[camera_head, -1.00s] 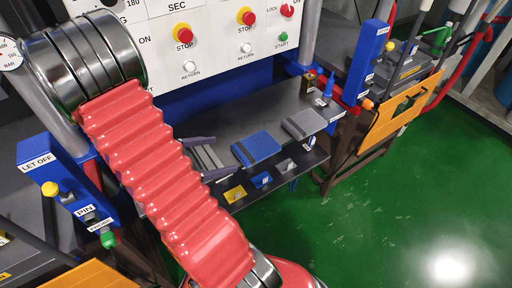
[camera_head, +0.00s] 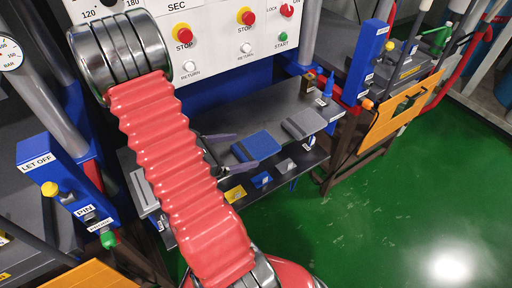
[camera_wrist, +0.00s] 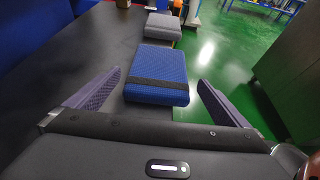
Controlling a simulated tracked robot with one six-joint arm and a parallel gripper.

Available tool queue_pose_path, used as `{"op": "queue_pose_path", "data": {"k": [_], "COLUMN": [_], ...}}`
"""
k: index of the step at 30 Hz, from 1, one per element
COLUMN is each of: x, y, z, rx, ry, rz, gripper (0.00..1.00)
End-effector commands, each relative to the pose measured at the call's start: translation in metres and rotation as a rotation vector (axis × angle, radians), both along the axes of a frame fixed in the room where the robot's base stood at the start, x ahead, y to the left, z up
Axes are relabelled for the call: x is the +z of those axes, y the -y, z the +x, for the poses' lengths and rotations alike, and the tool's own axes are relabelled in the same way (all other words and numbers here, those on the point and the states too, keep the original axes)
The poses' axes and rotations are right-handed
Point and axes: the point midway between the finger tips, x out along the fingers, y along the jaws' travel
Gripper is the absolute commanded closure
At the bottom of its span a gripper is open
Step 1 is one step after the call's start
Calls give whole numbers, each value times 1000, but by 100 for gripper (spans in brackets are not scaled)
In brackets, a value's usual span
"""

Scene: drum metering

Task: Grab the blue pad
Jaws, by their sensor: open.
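The blue pad (camera_head: 258,145), with a dark band across it, lies flat on the dark grey shelf (camera_head: 222,127). My gripper is open and empty. In the head view its fingers (camera_head: 232,150) show at the left side of the pad, one behind and one in front. My red-sleeved arm hides the rest of the gripper there.
A grey pad (camera_head: 303,124) lies on the shelf right of the blue pad. A light grey pad (camera_head: 142,190) shows left of my arm. Small yellow (camera_head: 235,194), blue (camera_head: 262,180) and grey (camera_head: 285,166) pieces sit below the shelf's front. A control panel (camera_head: 215,45) stands behind.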

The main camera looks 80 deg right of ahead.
Motion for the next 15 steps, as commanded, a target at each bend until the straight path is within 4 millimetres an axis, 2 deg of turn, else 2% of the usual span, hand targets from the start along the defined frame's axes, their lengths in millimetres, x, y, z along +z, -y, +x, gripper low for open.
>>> {"op": "queue_pose_path", "data": {"k": [15], "x": [-3], "y": [7], "z": [-6], "rx": [-1], "ry": [1], "rz": [0], "gripper": [0]}}
